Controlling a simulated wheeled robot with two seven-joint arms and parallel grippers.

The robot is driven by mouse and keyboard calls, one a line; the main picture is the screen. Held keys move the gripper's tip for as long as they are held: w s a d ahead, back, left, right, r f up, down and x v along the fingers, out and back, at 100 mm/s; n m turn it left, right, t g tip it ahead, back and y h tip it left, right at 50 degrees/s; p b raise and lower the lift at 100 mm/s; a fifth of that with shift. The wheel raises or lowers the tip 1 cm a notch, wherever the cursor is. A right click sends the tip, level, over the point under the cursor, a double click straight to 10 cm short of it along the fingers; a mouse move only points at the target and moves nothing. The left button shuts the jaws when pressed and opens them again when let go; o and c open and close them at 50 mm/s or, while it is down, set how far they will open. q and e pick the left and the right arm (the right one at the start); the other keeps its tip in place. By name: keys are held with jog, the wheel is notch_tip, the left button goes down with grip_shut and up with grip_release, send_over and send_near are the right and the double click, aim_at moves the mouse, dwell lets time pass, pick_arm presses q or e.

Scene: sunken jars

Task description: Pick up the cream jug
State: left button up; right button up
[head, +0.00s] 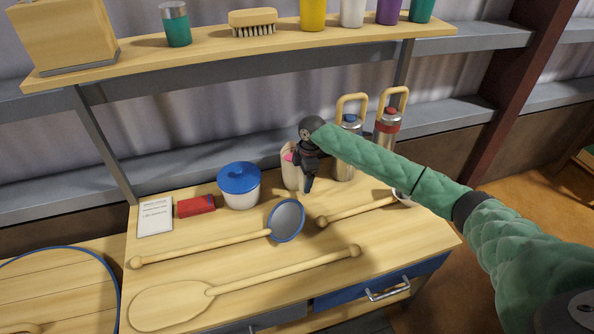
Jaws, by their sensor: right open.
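A cream-coloured upright vessel (291,178), which looks like the cream jug, stands towards the back of the wooden worktop, with a small pink patch near its top. My right gripper (308,187) is open and points down just in front of it and to its right. The gripper hides part of the vessel, so I cannot tell whether they touch. I see nothing held between the fingers. My left gripper is out of view.
Steel flasks with a blue cap (346,165) and a red cap (386,130) stand right. Long-handled ladles (286,221) and a wooden paddle (170,304) lie in front. A loaded shelf (350,34) runs above.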

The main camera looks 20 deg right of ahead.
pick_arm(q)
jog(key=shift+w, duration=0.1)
pick_arm(e)
jog(key=shift+r, duration=0.1)
jog(key=c, duration=1.9)
jog(key=shift+w+r, duration=0.1)
jog(key=shift+r, duration=0.15)
